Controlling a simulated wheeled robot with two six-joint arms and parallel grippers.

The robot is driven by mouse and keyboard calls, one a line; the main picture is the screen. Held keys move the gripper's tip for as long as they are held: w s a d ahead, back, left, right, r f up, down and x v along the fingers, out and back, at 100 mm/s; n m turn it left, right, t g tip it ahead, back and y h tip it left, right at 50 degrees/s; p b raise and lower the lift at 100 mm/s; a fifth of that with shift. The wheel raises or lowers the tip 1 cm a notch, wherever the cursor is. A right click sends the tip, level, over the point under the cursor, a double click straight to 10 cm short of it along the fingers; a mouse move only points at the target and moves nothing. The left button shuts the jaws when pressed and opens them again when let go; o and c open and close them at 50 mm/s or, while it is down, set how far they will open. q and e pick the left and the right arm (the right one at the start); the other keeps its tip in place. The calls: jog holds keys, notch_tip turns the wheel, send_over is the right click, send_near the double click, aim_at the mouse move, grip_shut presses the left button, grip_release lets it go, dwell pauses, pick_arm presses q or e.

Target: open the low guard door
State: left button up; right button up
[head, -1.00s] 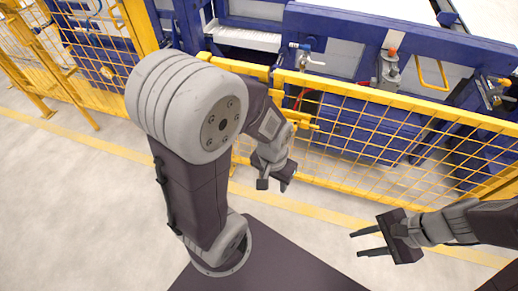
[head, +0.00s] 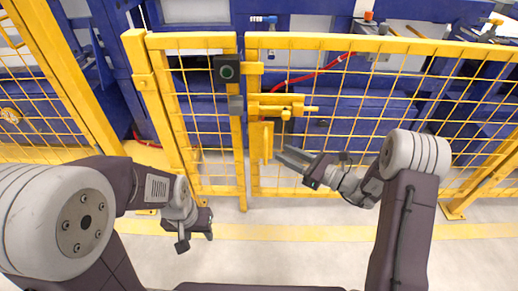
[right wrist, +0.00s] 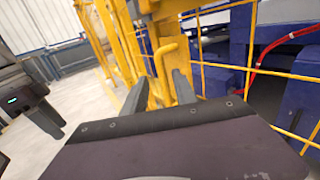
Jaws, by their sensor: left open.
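The low guard door (head: 350,120) is a yellow frame with wire mesh. It stands in line with the narrow fixed mesh panel (head: 207,120) on its left and looks closed. A yellow bolt latch (head: 285,108) sits at its left edge, with a yellow handle (head: 267,142) below. My right gripper (head: 287,155) is open just right of the handle, pointing at it. In the right wrist view, the yellow handle (right wrist: 168,50) appears ahead between the open fingers (right wrist: 158,92); contact cannot be made out. My left gripper (head: 190,238) is open and empty, low in front of the fixed panel.
A dark box with a green round mark (head: 228,70) is on the fixed panel's post. Blue machinery (head: 375,95) and a red hose (head: 322,70) lie behind the mesh. A taller yellow fence (head: 60,70) stands at left. The floor (head: 300,255) before the door is clear.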

jog(key=b+x, duration=0.2)
jog(key=x, duration=0.2)
jog(key=b+x, duration=0.2)
jog(key=x, duration=0.1)
jog(key=shift+w+a+f, duration=0.15)
jog(key=shift+a+f, duration=0.05)
jog(key=shift+a, duration=0.15)
jog(key=shift+w+a+r, duration=0.15)
jog(key=shift+a, duration=0.05)
grip_shut()
dwell(0.8)
